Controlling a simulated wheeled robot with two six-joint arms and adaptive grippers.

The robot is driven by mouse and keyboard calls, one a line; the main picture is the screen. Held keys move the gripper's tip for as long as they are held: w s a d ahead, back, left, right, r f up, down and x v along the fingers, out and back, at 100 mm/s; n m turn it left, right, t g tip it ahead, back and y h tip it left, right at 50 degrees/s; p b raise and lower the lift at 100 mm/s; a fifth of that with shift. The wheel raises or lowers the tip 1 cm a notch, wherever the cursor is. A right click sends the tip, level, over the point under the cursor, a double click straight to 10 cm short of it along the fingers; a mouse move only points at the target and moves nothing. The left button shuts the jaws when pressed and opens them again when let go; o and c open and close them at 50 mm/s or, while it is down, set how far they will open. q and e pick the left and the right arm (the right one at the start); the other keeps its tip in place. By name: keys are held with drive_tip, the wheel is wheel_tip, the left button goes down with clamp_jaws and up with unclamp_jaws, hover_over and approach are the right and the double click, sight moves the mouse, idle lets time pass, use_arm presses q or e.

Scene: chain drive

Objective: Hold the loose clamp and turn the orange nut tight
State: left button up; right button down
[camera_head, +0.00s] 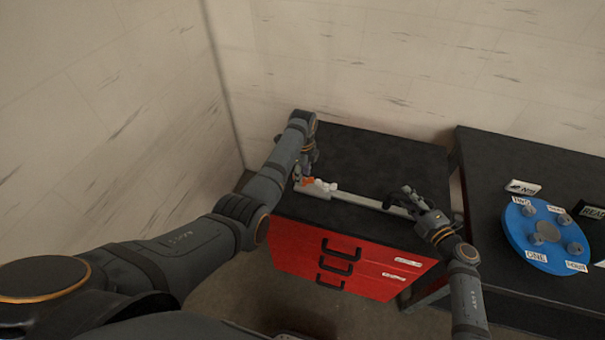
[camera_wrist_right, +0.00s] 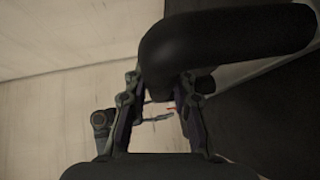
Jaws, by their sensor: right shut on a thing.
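The clamp (camera_head: 350,196) shows as a long pale bar lying across the black top of a red cabinet. The small orange nut (camera_head: 306,181) is at its left end, among white parts. My left gripper (camera_head: 308,174) points down right over the nut; its fingers are too small to tell open from shut, or whether they touch it. My right gripper (camera_head: 409,197) is at the bar's right end. In the right wrist view its fingers close on a thick, black, curved handle (camera_wrist_right: 225,42), which looks like part of the clamp. The handle hides much of the bar there.
The red drawer cabinet (camera_head: 345,262) has bare black top behind and in front of the bar. A dark table (camera_head: 480,150) stands at the right with a blue disc (camera_head: 520,222) and small labels. Pale walls rise close at the left and back.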

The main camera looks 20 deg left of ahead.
use_arm(q)
wheel_tip(320, 180, up, 12)
idle(0.4)
wheel_tip(320, 180, down, 12)
drive_tip(key=n, duration=3.3)
drive_tip(key=shift+f, duration=0.15)
